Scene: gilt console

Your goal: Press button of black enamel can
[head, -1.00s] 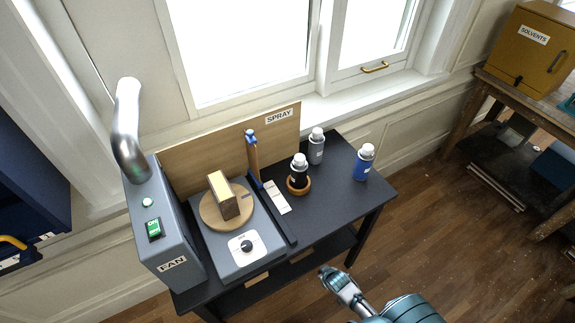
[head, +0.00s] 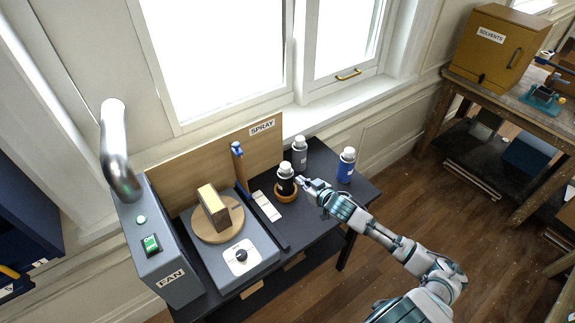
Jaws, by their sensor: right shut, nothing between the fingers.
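The black enamel can (head: 286,185) stands upright in a round wooden ring holder (head: 287,197) on the dark table. Its top is white; a separate button is too small to make out. My right gripper (head: 304,183) is shut and empty. Its fingertips are just right of the can's upper part, close to it; I cannot tell whether they touch. My left gripper is not in view.
A grey can (head: 299,155) stands behind the black can, and a blue can (head: 346,167) stands to the right. A blue-topped upright post (head: 239,168) and white card (head: 268,206) are to the left. A turntable (head: 231,228) holds a block (head: 212,206). The fan box (head: 160,250) is far left.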

